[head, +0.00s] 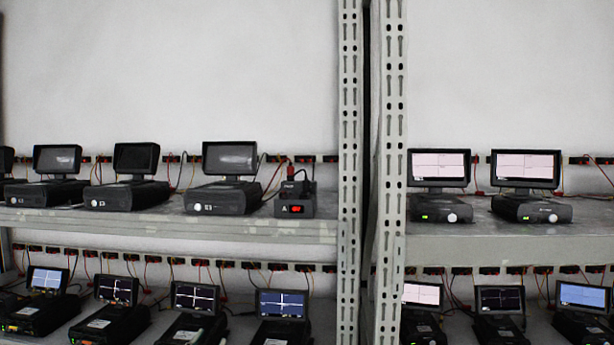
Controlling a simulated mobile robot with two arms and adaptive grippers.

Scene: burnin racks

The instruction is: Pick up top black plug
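On the upper shelf of the left rack, at its right end, stands a small black box (312,206) with a lit red switch (295,209). A black plug (292,188) appears to sit upright on top of this box, close to the rack post. A red connector with a red wire (290,171) shows just above and behind it. The plug is small and dark against the box, so its exact outline is hard to tell. Neither of my grippers can be made out in the head view.
A perforated metal post (349,120) rises just right of the box. A tester with a dark screen (230,158) stands to its left. Several testers with lit screens fill the lower shelf and the right rack. A strip of free shelf edge (150,222) runs in front.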

